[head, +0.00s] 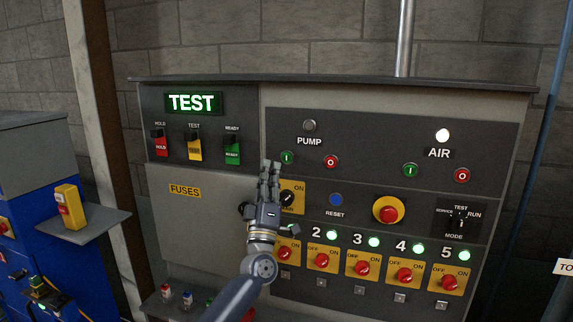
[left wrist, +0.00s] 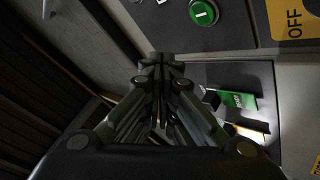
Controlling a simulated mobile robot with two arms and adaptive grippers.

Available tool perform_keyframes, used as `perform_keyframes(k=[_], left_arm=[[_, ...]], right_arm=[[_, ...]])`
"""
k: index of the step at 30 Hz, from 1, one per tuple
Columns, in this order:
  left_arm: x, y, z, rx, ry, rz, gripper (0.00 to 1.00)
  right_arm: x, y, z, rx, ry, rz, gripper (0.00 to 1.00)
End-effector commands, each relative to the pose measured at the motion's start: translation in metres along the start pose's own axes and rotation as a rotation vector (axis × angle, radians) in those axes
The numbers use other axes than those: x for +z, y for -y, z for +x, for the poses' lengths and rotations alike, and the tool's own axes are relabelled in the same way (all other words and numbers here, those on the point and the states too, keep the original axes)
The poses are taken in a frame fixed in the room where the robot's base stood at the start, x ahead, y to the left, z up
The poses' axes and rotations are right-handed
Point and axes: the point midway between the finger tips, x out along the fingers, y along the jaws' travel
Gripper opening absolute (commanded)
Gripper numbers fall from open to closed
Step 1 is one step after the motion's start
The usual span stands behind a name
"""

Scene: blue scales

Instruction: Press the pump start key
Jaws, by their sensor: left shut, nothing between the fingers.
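The green pump start key (head: 287,157), marked I, sits below the PUMP label on the dark panel. It also shows at the top of the left wrist view (left wrist: 203,13). The red pump stop key (head: 331,161), marked O, is to its right. The pump lamp (head: 310,125) is grey and unlit. My left gripper (head: 270,165) is shut and empty, its fingertips just left of and slightly below the green key. In the left wrist view the shut fingertips (left wrist: 162,60) are apart from the key. Contact with the panel cannot be told. My right gripper is not in view.
A similar green AIR key (head: 410,170) and red key (head: 461,175) sit to the right under a lit white lamp (head: 442,135). A red emergency knob (head: 389,209) and yellow-plated switches are lower. Three coloured switches (head: 194,146) stand left under a lit TEST sign (head: 193,103).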

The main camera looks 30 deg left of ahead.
Motion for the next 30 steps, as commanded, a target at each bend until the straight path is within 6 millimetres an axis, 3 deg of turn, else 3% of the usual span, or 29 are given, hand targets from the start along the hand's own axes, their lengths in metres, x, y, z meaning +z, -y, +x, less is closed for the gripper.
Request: perform_keyframes(k=[3,12,30], left_arm=[[0.011,0.013,0.009,0.002,-0.002,0.0,0.0],[0.027,0.028,0.033,0.0,-0.002,-0.001,0.0],[0.03,0.029,0.04,-0.001,0.001,-0.001,0.0]], right_arm=[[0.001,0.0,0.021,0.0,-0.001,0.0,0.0],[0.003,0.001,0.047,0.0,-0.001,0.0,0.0],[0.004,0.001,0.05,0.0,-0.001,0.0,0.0]])
